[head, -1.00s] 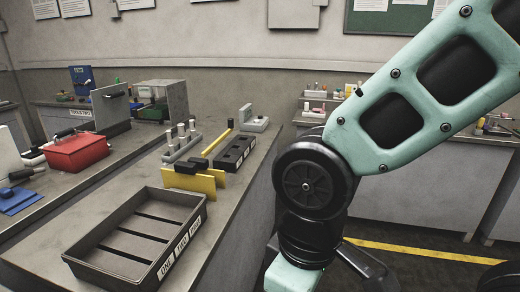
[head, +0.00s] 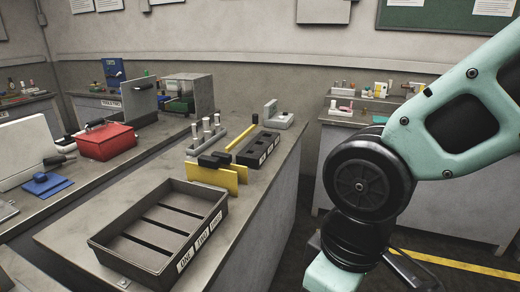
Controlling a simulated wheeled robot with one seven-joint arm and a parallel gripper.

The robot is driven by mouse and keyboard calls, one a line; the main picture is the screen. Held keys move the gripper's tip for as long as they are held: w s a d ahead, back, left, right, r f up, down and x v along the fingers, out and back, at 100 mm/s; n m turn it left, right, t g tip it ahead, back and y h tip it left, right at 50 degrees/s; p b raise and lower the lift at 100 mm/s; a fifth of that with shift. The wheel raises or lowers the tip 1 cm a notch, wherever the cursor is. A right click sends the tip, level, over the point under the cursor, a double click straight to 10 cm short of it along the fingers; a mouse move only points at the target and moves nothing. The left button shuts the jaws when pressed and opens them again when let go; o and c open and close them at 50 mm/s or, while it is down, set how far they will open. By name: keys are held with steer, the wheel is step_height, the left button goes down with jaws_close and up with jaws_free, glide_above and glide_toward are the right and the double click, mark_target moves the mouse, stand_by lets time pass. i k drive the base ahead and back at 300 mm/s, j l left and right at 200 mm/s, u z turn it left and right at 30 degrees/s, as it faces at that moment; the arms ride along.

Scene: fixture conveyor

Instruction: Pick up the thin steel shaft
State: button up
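Several upright pale metal pins stand in a grey rack (head: 194,149) on the middle bench. One of these pins (head: 206,125) may be the thin steel shaft, but they are too small to tell apart by thickness. My gripper is out of view; only my arm shows on the right, its lower end cut off by the bottom edge. Whether the gripper is open or holds anything is hidden.
The bench also bears a dark tray (head: 112,258) with slots and labels, yellow plates (head: 213,175) with black grips, a yellow rod (head: 242,138), a black holed block (head: 251,157) and a grey bracket (head: 279,121). A red box (head: 106,143) stands left. Open floor lies right.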

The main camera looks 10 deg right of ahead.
mark_target(194, 127)
steer(key=i+l+u, duration=0.1)
steer(key=u, duration=0.35)
steer(key=i+l+u, duration=0.1)
steer(key=u, duration=0.4)
steer(key=l+u, duration=0.15)
steer(key=u, duration=0.3)
steer(key=i+l+u, duration=0.2)
steer(key=l+u, duration=0.25)
steer(key=l, duration=0.8)
steer(key=l+u, duration=0.45)
steer(key=l, duration=1.6)
steer(key=k+l, duration=0.1)
steer(key=l, duration=0.7)
